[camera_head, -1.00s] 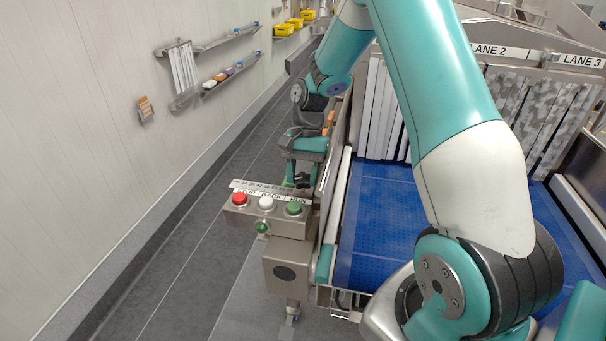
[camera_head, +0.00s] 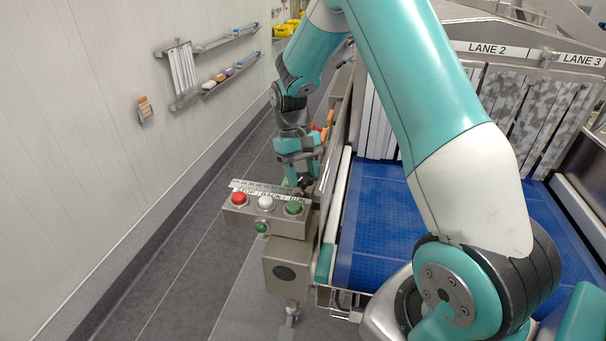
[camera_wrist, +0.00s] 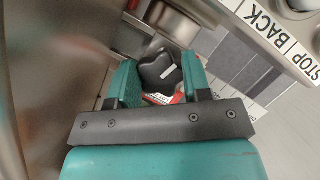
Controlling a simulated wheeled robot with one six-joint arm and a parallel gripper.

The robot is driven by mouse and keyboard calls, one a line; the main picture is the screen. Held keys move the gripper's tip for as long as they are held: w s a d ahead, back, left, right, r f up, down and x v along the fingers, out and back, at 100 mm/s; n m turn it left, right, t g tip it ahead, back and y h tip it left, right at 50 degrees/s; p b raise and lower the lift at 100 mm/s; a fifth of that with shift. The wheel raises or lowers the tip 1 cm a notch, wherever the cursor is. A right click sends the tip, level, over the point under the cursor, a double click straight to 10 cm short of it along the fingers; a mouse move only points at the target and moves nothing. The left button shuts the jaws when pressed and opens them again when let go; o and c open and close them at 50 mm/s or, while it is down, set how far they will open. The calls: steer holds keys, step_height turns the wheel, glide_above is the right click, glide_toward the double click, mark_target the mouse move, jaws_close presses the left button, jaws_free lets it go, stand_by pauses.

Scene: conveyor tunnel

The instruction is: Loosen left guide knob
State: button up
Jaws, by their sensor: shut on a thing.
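The left guide knob (camera_wrist: 170,72) is a black, lobed knob with a white mark on its face. In the wrist view it sits between the two teal fingers of my gripper (camera_wrist: 158,78), which are shut on it. A small red and white piece (camera_wrist: 160,98) shows just below the knob, partly hidden by the gripper. In the head view my gripper (camera_head: 302,178) is beyond the button box, beside the conveyor's left side. The knob is small and mostly hidden there.
The blue conveyor belt (camera_head: 385,225) lies to the right. Open grey floor (camera_head: 170,275) lies to the left.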

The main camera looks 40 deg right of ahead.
steer(key=shift+w+n, duration=0.15)
steer(key=shift+n, duration=0.45)
steer(key=shift+r, duration=0.1)
steer(key=o, duration=0.9)
steer(key=v, duration=1.7)
steer(key=shift+a+r+p, duration=0.2)
steer(key=shift+a+p, duration=0.05)
steer(key=shift+p, duration=0.1)
